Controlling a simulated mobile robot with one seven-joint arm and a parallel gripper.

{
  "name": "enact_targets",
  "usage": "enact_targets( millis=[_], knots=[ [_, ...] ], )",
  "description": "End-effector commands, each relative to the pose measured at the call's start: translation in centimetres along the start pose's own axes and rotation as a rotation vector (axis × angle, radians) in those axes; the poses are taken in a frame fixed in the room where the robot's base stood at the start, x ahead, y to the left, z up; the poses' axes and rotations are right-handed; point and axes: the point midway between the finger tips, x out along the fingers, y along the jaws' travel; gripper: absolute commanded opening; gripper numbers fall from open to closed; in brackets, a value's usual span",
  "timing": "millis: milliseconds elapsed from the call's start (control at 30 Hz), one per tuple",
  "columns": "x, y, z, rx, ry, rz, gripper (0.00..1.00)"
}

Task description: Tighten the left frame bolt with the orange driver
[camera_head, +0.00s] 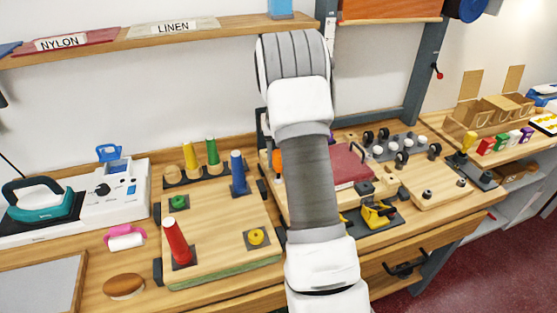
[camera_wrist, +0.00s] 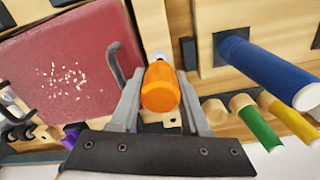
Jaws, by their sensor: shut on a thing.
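The orange driver (camera_wrist: 160,88) is between the two fingers of my gripper (camera_wrist: 161,76) in the wrist view, seen from its handle end. A small pale metallic part (camera_wrist: 160,56) shows just beyond the handle; I cannot tell whether it is the driver's shaft or a bolt. Wood lies behind it, beside the red panel (camera_wrist: 70,65) with its dark handle. In the head view, a bit of the orange driver (camera_head: 277,161) shows left of my arm, which hides the gripper. The left frame bolt is not clearly visible, and contact with the tip cannot be judged.
Left of my arm, a board (camera_head: 215,225) carries a red cone (camera_head: 176,243) and a blue cone (camera_head: 238,171). The blue one stands close to the gripper in the wrist view (camera_wrist: 265,70). The red panel (camera_head: 348,166) and a yellow clamp-like tool (camera_head: 377,214) lie to the right.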

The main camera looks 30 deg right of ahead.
Motion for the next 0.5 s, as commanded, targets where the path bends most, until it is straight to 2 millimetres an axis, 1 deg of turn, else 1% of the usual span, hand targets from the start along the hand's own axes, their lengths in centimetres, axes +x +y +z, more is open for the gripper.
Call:
enact_targets(
  millis=[167, 267, 500],
  knots=[
    [0.02, 0.01, 0.03, 0.036, -0.001, 0.001, 0.00],
    [-0.02, -0.01, 0.05, 0.144, -0.001, 0.002, 0.00],
    [0.00, 0.01, 0.09, 0.466, -0.002, 0.003, 0.00]
  ],
)
